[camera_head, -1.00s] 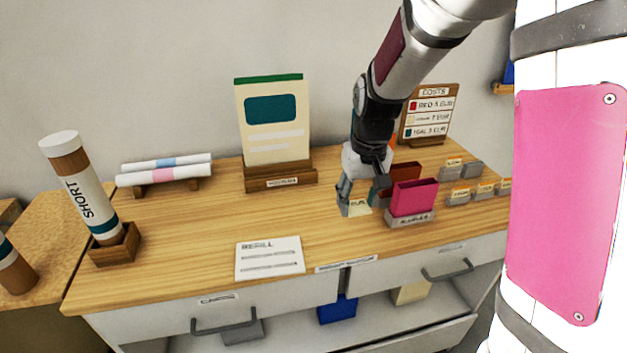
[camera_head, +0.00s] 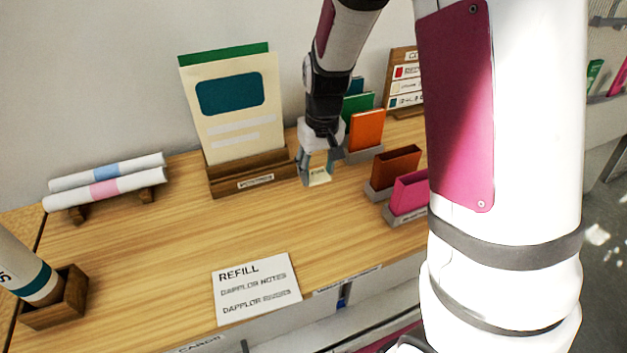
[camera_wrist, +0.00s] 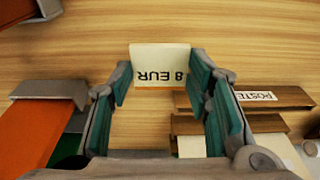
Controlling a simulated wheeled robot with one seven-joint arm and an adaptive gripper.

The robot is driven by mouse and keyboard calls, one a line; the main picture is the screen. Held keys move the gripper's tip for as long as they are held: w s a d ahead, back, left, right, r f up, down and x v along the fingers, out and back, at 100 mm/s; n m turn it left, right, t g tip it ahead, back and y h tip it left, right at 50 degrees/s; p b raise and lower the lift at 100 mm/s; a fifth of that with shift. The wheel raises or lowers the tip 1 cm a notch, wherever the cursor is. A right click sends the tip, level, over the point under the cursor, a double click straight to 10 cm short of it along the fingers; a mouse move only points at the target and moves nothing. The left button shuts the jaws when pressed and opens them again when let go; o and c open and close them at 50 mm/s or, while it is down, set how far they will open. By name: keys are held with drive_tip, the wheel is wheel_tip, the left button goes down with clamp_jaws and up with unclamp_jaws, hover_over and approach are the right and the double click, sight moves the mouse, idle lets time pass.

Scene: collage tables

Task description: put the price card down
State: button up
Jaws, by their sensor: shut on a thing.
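The price card (camera_head: 319,176) is a small cream card held at the tips of my gripper (camera_head: 318,168). In the wrist view the price card (camera_wrist: 160,64) reads "8 EUR" upside down. It sits between the teal finger pads of my gripper (camera_wrist: 161,82), which is shut on it. In the head view the card hangs low over the wooden tabletop, just right of the wooden poster stand (camera_head: 250,180). I cannot tell whether its lower edge touches the wood.
An orange box (camera_head: 366,130), a brown box (camera_head: 396,166) and a pink box (camera_head: 409,192) stand to the right. A cream poster (camera_head: 232,105) stands behind left. The refill sheet (camera_head: 257,288) lies near the front edge. Bare wood lies between sheet and stand.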

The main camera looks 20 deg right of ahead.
sight(318, 177)
drive_tip(key=shift+f, duration=2.25)
drive_tip(key=shift+f, duration=0.1)
drive_tip(key=o, duration=0.8)
